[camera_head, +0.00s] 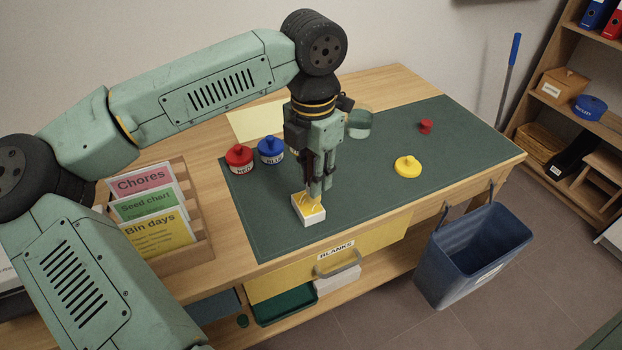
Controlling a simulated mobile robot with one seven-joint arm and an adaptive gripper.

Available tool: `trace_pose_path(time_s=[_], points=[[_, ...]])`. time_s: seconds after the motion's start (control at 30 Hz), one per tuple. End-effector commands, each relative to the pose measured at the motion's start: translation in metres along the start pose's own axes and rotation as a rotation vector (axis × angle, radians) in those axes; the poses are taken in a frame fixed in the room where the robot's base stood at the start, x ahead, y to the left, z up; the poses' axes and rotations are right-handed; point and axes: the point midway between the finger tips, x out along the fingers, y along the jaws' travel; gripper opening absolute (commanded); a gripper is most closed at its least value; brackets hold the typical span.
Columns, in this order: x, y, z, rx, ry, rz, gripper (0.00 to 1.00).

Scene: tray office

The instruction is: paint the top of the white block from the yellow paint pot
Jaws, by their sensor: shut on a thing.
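The white block (311,216) stands on the green mat near its front edge, and yellow paint shows on its top. My gripper (321,188) points down right over the block. It is shut on what looks like a brush, mostly hidden by the fingers, with its tip at or close to the block's top; contact is hard to tell. A yellow lid (407,167) with a knob lies on the mat to the right. A pale pot behind my gripper is mostly hidden, so I cannot tell whether it is the yellow paint pot.
A red pot (240,158) and a blue pot (271,151) stand left of my gripper. A glass jar (359,123) stands behind it, and a small red object (426,126) lies farther right. A card rack (199,215) is at left. The mat's right side is mostly clear.

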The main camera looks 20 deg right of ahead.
Motion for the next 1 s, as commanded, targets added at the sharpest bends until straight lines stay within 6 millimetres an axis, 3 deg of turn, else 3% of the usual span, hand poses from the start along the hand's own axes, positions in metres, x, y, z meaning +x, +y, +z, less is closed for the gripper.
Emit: trace_pose_path(time_s=[0.33, 1.0], points=[[-0.032, -0.004, 0.004, 0.004, 0.0, 0.001, 0.0], [-0.034, -0.004, 0.004, 0.005, 0.0, 0.0, 0.0]])
